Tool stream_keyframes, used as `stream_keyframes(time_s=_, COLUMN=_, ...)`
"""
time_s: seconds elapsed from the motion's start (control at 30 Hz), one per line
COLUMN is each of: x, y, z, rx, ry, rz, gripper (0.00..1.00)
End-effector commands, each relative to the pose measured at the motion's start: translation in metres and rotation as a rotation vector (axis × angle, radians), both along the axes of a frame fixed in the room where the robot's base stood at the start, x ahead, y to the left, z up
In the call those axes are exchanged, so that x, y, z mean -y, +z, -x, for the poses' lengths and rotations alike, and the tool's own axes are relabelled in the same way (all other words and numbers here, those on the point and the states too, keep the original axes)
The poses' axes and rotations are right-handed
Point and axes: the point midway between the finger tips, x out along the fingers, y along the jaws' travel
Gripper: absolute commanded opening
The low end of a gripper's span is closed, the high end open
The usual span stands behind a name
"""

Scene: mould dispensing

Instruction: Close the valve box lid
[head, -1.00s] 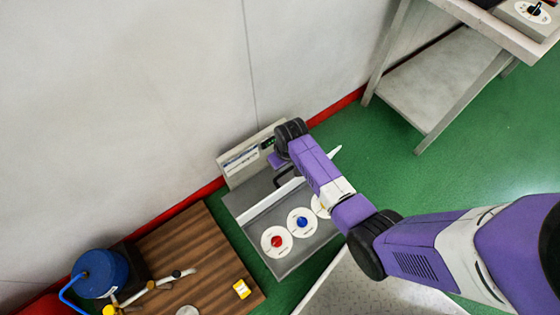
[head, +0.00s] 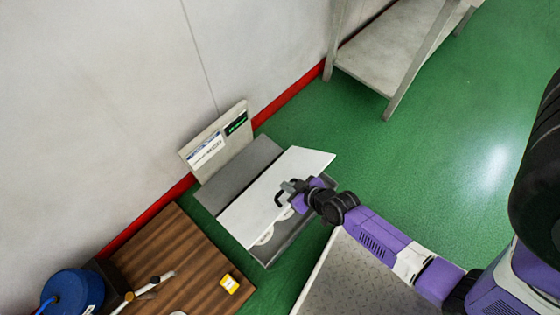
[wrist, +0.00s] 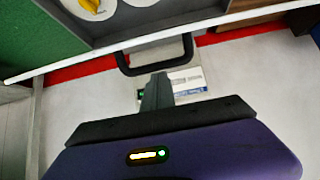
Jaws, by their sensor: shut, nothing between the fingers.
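The valve box (head: 233,180) is a grey box on the floor by the wall. Its white lid (head: 262,213) is tilted partway over the box and hides most of the inside; parts of white dials (head: 264,238) show past its front edge. A dark U-shaped handle (head: 280,196) stands on the lid. In the wrist view the lid (wrist: 215,22) is nearly edge-on, with the handle (wrist: 128,66) below it and a yellow knob (wrist: 92,5) beyond. My gripper (head: 288,186) is shut and empty, close beside the handle; its fingers (wrist: 157,88) show in the wrist view. Contact is unclear.
A labelled panel with a small display (head: 218,143) stands behind the box at the wall. A brown wooden platform (head: 175,258) with a blue container (head: 72,293) and a yellow item (head: 229,284) lies left. A grey table (head: 385,55) stands upper right. Green floor between is clear.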

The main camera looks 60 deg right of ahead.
Motion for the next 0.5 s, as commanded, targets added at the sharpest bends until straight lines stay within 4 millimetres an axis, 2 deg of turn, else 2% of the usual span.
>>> stream_keyframes(time_s=0.03, x=-0.002, y=-0.014, z=0.007, rx=0.017, ry=0.005, rz=0.004, gripper=0.00)
stream_keyframes(time_s=0.13, x=-0.004, y=-0.021, z=0.015, rx=0.061, ry=0.006, rz=0.012, gripper=0.00)
stream_keyframes(time_s=0.5, x=-0.008, y=-0.041, z=0.037, rx=0.059, ry=0.000, rz=0.012, gripper=0.00)
